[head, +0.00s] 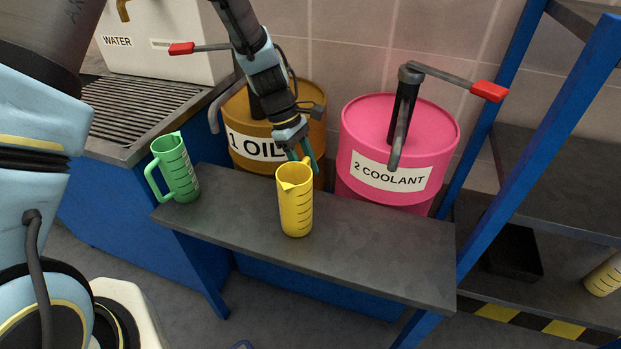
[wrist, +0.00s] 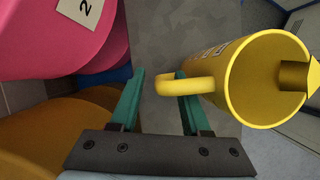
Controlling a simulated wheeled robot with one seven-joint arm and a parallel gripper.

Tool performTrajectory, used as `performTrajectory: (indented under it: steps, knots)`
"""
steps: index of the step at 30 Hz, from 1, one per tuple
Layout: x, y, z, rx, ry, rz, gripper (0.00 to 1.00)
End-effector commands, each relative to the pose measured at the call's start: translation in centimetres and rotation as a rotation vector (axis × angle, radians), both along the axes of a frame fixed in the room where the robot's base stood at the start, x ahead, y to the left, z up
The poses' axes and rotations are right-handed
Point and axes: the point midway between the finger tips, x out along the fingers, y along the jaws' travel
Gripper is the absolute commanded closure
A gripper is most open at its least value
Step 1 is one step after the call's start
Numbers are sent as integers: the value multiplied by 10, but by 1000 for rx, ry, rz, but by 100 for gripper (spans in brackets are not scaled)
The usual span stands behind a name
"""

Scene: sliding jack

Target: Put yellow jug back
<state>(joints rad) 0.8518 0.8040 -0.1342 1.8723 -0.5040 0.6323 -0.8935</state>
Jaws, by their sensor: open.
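The yellow jug (head: 296,205) stands upright on the grey shelf (head: 380,252) in front of the two drums. In the wrist view the jug (wrist: 262,85) lies to the right, with its handle (wrist: 184,86) reaching left towards my fingers. My gripper (head: 305,157) is open, just behind the jug; in the wrist view its green fingers (wrist: 156,104) stand apart with the handle's end at or between their tips. I cannot tell whether a finger touches the handle.
A green jug (head: 178,170) stands at the shelf's left end. Behind are the orange oil drum (head: 306,98) and the pink coolant drum (head: 372,135), with a red-handled pump (head: 488,91). A blue rack (head: 520,160) stands right. The shelf's right part is clear.

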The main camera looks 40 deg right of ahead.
Motion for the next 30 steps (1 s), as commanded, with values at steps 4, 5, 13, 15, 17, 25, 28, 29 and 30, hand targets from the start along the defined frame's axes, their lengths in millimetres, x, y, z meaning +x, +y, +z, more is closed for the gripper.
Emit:
performTrajectory:
  steps: [4,5,13,15,17,25,28,29,30]
  knots:
    - [13,4,30,-5,-4,-1,53]
    - [16,5,36,-4,-5,0,53]
    - [31,12,77,-2,-2,-1,53]
    - [32,12,82,-1,-1,-1,53]
    - [33,13,85,0,0,-1,53]
    - [34,14,87,0,0,-1,53]
    - [34,13,87,0,0,-1,53]
    - [34,14,87,0,0,-1,53]
    - [34,14,87,0,0,-1,53]
